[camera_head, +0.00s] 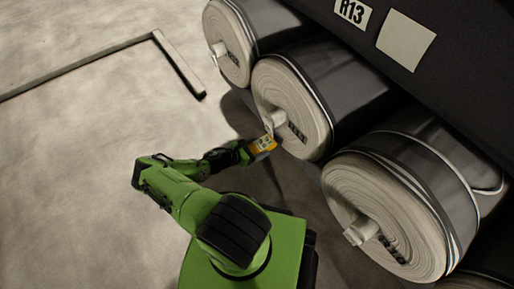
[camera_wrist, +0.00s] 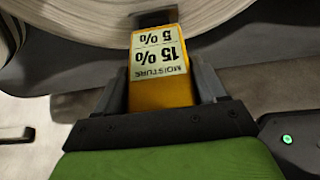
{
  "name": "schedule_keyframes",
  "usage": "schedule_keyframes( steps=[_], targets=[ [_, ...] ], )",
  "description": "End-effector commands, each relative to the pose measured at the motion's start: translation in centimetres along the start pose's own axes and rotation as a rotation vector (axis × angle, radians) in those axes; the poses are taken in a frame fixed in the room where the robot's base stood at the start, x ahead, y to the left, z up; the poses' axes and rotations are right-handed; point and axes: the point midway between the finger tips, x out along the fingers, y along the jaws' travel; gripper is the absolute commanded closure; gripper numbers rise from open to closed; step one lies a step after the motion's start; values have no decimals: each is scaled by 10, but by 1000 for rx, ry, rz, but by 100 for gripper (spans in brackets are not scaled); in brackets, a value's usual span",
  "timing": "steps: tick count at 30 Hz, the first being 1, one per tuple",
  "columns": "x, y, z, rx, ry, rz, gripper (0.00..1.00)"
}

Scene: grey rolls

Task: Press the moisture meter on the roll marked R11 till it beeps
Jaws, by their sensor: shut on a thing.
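My gripper (camera_head: 250,150) is shut on the yellow moisture meter (camera_head: 263,145). In the wrist view the meter (camera_wrist: 160,92) sits between both fingers (camera_wrist: 163,85). Its pale display reads, upside down, "MOISTURE 15 % 5 %". Its dark far end is at the lower part of a roll's pale end face (camera_wrist: 90,20); I cannot tell whether it touches. In the head view this is the middle roll (camera_head: 290,95), with a white core tab and a small dark marking too blurred to read. I cannot make out R11 on any roll.
Another grey roll (camera_head: 380,215) lies at the lower right and one (camera_head: 230,42) at the upper left, both with core tabs. A dark roll or surface above bears an "R13" label (camera_head: 352,11) and a blank pale sheet (camera_head: 406,40). Bare floor (camera_head: 80,150) is open at left.

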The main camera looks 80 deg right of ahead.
Motion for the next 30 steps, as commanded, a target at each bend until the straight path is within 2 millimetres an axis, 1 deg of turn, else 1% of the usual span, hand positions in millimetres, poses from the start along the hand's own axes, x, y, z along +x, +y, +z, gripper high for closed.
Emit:
schedule_keyframes(
  steps=[2,21,24,30],
  targets=[
    [-4,0,0,1,-6,1,56],
    [-59,0,-22,1,-4,0,56],
    [-64,0,-24,1,-4,0,56],
    [-64,0,-24,1,-4,-1,56]
  ],
)
